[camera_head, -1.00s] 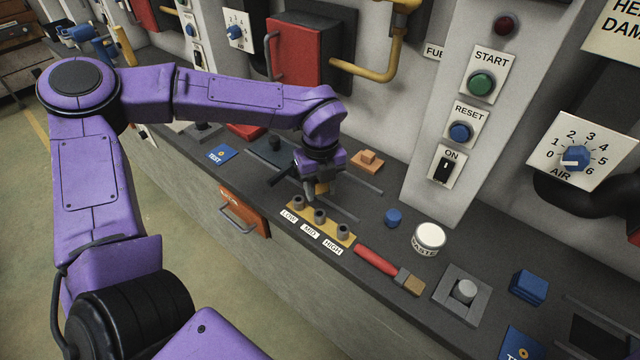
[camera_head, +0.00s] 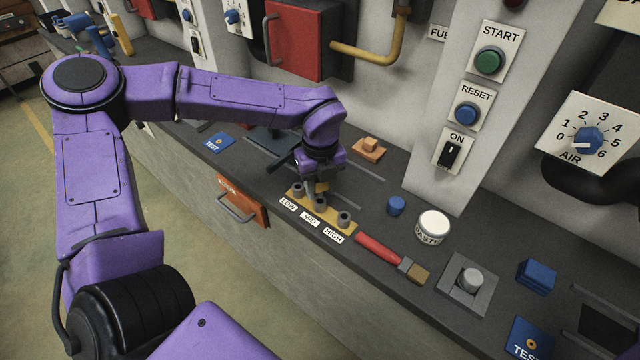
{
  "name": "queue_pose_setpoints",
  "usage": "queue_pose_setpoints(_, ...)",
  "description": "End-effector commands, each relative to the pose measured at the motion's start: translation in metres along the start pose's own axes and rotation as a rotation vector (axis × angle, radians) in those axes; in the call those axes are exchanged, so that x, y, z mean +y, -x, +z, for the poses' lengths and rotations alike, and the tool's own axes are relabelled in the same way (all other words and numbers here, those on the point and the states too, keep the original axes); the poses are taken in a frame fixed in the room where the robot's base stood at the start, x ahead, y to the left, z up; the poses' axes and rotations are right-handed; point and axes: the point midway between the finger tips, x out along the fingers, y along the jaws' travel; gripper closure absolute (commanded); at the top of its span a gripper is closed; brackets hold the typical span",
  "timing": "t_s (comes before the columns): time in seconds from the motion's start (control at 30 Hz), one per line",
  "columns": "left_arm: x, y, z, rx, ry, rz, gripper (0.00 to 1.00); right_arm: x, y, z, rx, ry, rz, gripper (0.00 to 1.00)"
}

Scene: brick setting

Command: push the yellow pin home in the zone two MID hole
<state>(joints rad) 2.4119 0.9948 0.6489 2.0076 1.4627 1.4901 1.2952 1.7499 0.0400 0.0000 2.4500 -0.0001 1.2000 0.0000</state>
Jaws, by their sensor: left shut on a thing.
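A yellow strip (camera_head: 331,213) with three grey sockets lies on the dark bench top, labelled LOW, MID and HIGH along its front. The MID socket (camera_head: 320,204) is the middle one. My left gripper (camera_head: 315,189) points down over the strip, behind the MID socket in the picture. It is shut on the yellow pin (camera_head: 322,187), of which only a small part shows between the dark fingers. The pin's lower end is close to the MID socket; I cannot tell whether it is inside. My right gripper is not in view.
A red-handled brush (camera_head: 378,248) lies right of the strip. A blue cap (camera_head: 396,206) and a white tub (camera_head: 433,226) stand beyond it. An orange block (camera_head: 369,148) sits behind the gripper. An orange drawer (camera_head: 242,203) is in the bench front.

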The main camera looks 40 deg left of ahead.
Motion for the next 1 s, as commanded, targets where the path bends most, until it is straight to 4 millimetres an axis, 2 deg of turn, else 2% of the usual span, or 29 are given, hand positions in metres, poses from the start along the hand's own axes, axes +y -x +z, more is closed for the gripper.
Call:
queue_pose_setpoints(0.47,0.000,0.000,0.000,0.000,0.000,0.000,0.96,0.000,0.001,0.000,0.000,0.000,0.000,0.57)
queue_pose_setpoints(1.0,0.000,-0.016,0.000,-0.001,0.000,-0.001,0.96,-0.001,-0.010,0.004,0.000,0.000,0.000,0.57)
